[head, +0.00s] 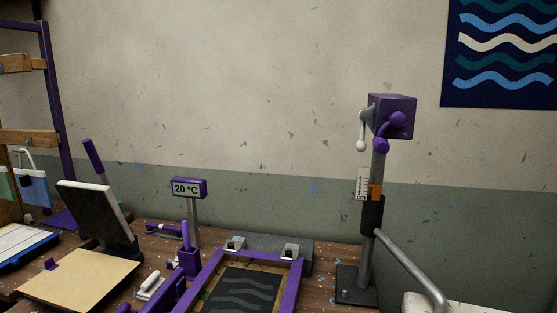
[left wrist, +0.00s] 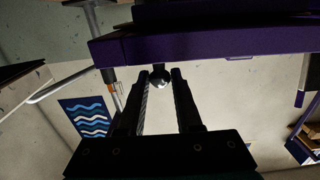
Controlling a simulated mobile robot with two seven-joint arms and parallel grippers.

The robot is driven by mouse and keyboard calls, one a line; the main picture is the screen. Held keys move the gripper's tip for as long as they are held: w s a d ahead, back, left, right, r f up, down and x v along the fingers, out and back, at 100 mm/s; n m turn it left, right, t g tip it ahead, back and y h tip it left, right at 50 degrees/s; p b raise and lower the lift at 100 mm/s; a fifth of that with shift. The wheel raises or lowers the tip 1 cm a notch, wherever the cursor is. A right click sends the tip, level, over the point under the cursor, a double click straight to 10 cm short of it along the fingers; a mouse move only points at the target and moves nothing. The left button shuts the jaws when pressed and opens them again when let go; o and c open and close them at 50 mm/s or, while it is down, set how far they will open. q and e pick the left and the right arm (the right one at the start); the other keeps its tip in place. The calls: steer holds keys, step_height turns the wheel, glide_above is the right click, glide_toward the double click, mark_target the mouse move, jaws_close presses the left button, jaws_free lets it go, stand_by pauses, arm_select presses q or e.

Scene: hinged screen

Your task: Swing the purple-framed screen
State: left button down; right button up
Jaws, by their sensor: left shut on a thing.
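The purple-framed screen (head: 292,285) is at the bottom centre of the head view, its far bar by two pale hinge clamps and its near end cut off. A dark panel with grey wavy stripes (head: 240,290) shows inside the frame. In the left wrist view a purple bar (left wrist: 215,42), seemingly the screen's frame, crosses the top. A dark round knob (left wrist: 160,75) sits just under the bar. My left gripper (left wrist: 162,78) is shut on this knob, one finger on each side. Neither gripper shows in the head view.
A grey post with a purple head (head: 392,115) stands right of the screen. A temperature display (head: 188,188) stands behind it to the left. A tilted dark panel (head: 97,215) and a tan board (head: 80,278) are farther left. The wall is behind.

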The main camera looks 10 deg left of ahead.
arm_select(q)
steer(key=shift+w+r+p, duration=0.3)
steer(key=shift+r+p, duration=0.75)
steer(key=shift+r, duration=0.15)
steer(key=shift+w+r+p, duration=0.25)
steer(key=shift+r+p, duration=0.75)
steer(key=shift+r, duration=0.2)
steer(key=shift+w+r+p, duration=0.3)
steer(key=shift+r+p, duration=0.75)
steer(key=shift+r, duration=0.15)
steer(key=r+p, duration=0.2)
steer(key=w+r+p, duration=0.1)
steer(key=r+p, duration=0.1)
steer(key=p, duration=0.1)
steer(key=shift+w+r, duration=0.15)
steer(key=shift+r, duration=0.15)
steer(key=w+r+p, duration=0.2)
steer(key=w+r, duration=0.2)
steer(key=r, duration=0.7)
steer(key=shift+w+d+r+p, duration=0.15)
steer(key=shift+r+p, duration=0.05)
steer(key=shift+p, duration=0.15)
steer(key=c, duration=1.6)
jaws_free()
